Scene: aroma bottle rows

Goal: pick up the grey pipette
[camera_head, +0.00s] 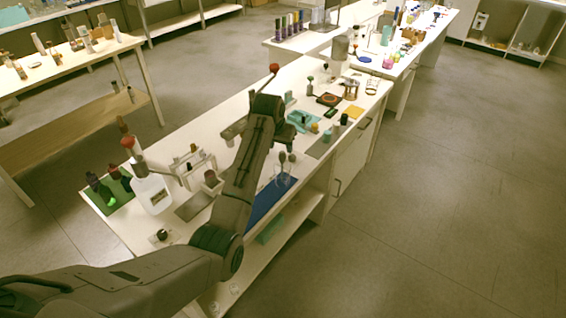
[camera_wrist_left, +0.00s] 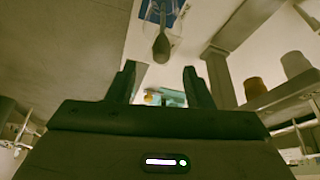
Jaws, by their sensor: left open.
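Two thin stems with dark grey bulbs, which look like pipettes, stand in a clear glass holder (camera_head: 283,180) by the blue mat (camera_head: 264,203). I take the grey pipette (camera_head: 282,157) to be one of them; the tint makes their colours hard to tell apart. One grey bulb (camera_wrist_left: 161,48) shows in the left wrist view, beyond and apart from my fingertips. My left gripper (camera_head: 286,136) is above the bench, just behind the bulbs in the head view, partly hidden by its own wrist. In the left wrist view its fingers (camera_wrist_left: 160,80) are spread and empty.
A white bottle (camera_head: 152,193), a green mat (camera_head: 112,190) with dark bottles and a small rack (camera_head: 190,165) stand left of my arm. Small jars and a teal tray (camera_head: 302,120) crowd the bench farther back. The floor to the right is clear.

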